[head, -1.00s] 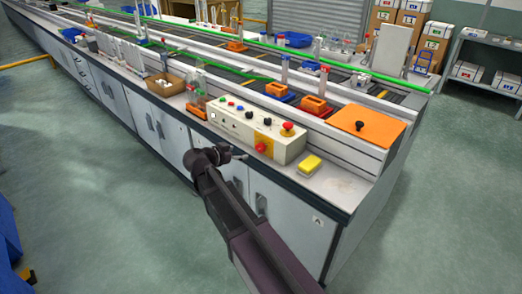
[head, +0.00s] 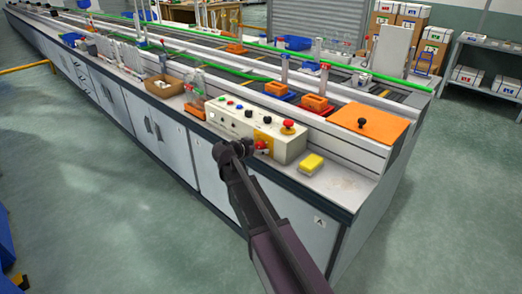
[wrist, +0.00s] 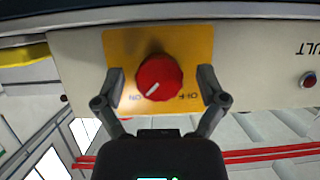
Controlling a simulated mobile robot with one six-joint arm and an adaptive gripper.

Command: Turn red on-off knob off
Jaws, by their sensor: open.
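The red on-off knob (wrist: 158,78) sits on a yellow plate (wrist: 118,44) on the front face of the control box (head: 222,120). In the wrist view, upside down, its white mark points to the lower left, toward "ON"; "OFF" is at the lower right. My gripper (wrist: 160,82) is open, with one finger on each side of the knob and gaps between; how far it is from the panel I cannot tell. In the head view the knob (head: 262,145) shows just right of my gripper (head: 247,147), partly hidden.
A red mushroom button (head: 288,127) stands on top of the box. A yellow sponge (head: 312,163) lies on the bench to the right. An orange cover (head: 370,125) is behind it. A clear bottle (head: 195,88) stands left of the box. The floor in front is clear.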

